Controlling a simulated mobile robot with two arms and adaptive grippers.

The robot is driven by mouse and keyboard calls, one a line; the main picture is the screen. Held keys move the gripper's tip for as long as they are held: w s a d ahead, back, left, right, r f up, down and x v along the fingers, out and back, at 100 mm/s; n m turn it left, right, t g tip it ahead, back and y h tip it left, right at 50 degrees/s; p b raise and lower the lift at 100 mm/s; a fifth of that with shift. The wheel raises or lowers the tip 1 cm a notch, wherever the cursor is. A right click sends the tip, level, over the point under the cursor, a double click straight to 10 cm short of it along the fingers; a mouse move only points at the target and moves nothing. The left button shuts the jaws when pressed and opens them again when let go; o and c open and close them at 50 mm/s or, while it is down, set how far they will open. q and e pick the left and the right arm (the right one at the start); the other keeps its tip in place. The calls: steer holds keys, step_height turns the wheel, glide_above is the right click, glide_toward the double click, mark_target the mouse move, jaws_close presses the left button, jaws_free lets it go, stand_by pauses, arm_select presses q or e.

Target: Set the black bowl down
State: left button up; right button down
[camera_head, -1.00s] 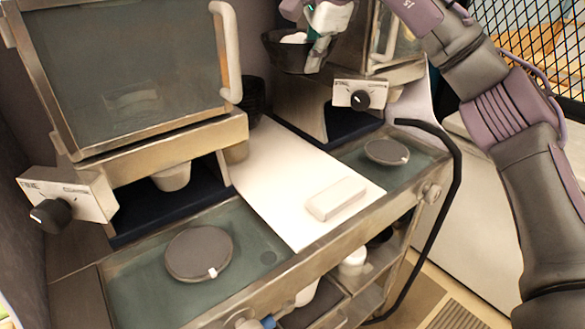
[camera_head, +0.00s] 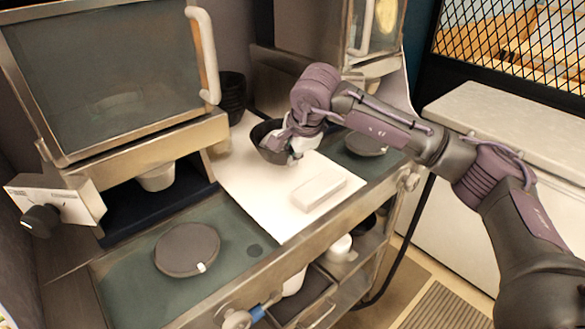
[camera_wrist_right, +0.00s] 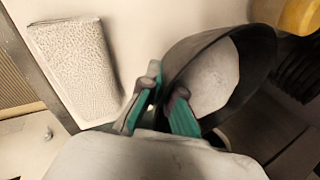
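The black bowl (camera_head: 268,150) is at the rear part of the white board (camera_head: 262,195) between the two cooking stations. The bowl (camera_wrist_right: 262,52) holds something white, also seen in the right wrist view. My right gripper (camera_head: 290,150) is at the bowl's right side. In the right wrist view its teal-padded fingers (camera_wrist_right: 162,108) stand on either side of the bowl's near rim, shut on it. The bowl looks slightly tilted. Its underside is hidden, so I cannot tell whether it touches the board. My left gripper is not in view.
A pale rectangular block (camera_head: 318,189) lies on the board in front of the bowl. A stack of black bowls (camera_head: 232,97) stands behind at the left. Round dark discs sit on the left (camera_head: 187,250) and right (camera_head: 366,146) stations. The board's front left is clear.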

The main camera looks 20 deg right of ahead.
mark_target(290, 180)
step_height(290, 180, down, 3)
steer(key=shift+f+p, duration=0.1)
steer(key=shift+p, duration=0.25)
steer(key=shift+f, duration=0.45)
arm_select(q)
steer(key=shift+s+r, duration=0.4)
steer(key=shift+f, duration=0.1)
arm_select(e)
steer(key=c, duration=1.8)
jaws_free()
steer(key=shift+f, duration=0.15)
steer(key=shift+c, duration=0.2)
steer(key=o, duration=0.5)
